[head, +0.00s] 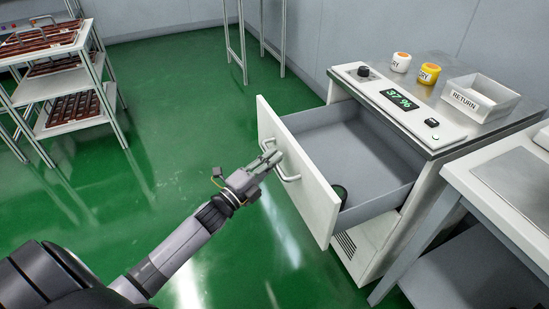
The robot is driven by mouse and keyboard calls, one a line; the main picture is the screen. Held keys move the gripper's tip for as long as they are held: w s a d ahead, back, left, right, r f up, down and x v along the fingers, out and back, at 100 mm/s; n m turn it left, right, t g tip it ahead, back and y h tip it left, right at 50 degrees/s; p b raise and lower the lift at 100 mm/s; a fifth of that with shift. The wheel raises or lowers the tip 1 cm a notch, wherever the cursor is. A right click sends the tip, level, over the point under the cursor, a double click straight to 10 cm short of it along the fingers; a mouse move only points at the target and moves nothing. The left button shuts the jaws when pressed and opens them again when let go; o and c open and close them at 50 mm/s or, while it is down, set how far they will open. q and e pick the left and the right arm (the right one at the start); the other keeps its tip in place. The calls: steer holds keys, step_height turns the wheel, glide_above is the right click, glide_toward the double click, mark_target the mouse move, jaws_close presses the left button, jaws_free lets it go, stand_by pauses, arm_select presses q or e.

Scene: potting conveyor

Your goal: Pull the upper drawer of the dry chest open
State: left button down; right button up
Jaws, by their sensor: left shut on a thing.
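The dry chest (384,236) stands at the right with a steel top and a control strip. Its upper drawer (300,172) stands well out from the body, so the grey inside (355,160) shows. A dark round object (341,193) lies inside near the front panel; I cannot tell what it is. My left gripper (272,158) is at the front panel, shut on the drawer's handle (289,178), its fingers at the upper part of the bar. My right gripper is not in view.
On the chest top are a small orange-lidded jar (401,62), a yellow jar (429,74), a RETURN tray (482,98) and a display (399,99) reading 37 %. A white bench (500,205) stands close at the right. A rack (60,85) with trays is at the left. Green floor between is clear.

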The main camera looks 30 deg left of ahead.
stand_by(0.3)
arm_select(q)
steer(key=c, duration=1.7)
jaws_free()
steer(key=shift+o, duration=0.2)
steer(key=v, duration=1.2)
steer(key=shift+f, duration=0.1)
